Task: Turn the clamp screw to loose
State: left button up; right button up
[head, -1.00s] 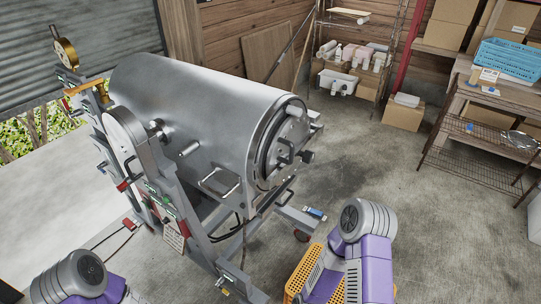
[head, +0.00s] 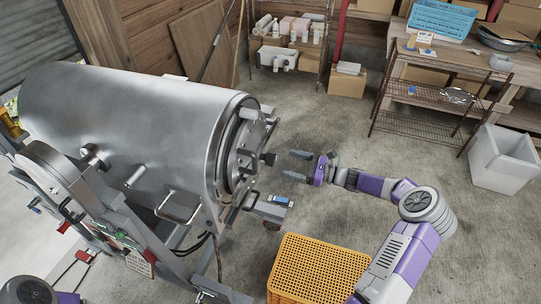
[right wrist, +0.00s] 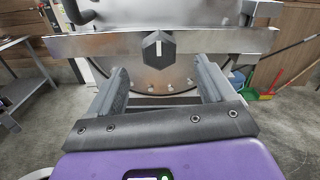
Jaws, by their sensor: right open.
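The clamp screw (head: 269,159) has a dark knob that stands out from the round end of the large steel drum (head: 130,120). In the right wrist view the knob (right wrist: 158,50) is a dark hexagon with a pale line, nearly upright, in front of a flat metal bar (right wrist: 90,45). My right gripper (head: 296,165) is open and empty. It faces the knob from the right, with a gap between them. In the wrist view its fingers (right wrist: 162,80) stand to either side, below the knob. My left gripper is out of view.
A yellow perforated crate (head: 318,268) stands on the floor below my right arm. The drum's frame has a foot with a blue-marked end (head: 280,200). Wire shelving (head: 425,105) and a white bin (head: 503,160) stand at the right. Open concrete floor lies between.

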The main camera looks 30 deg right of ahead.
aim_at(276, 160)
jog(key=x, duration=0.7)
jog(key=shift+a, duration=0.15)
jog(key=c, duration=1)
jog(key=shift+c, duration=0.2)
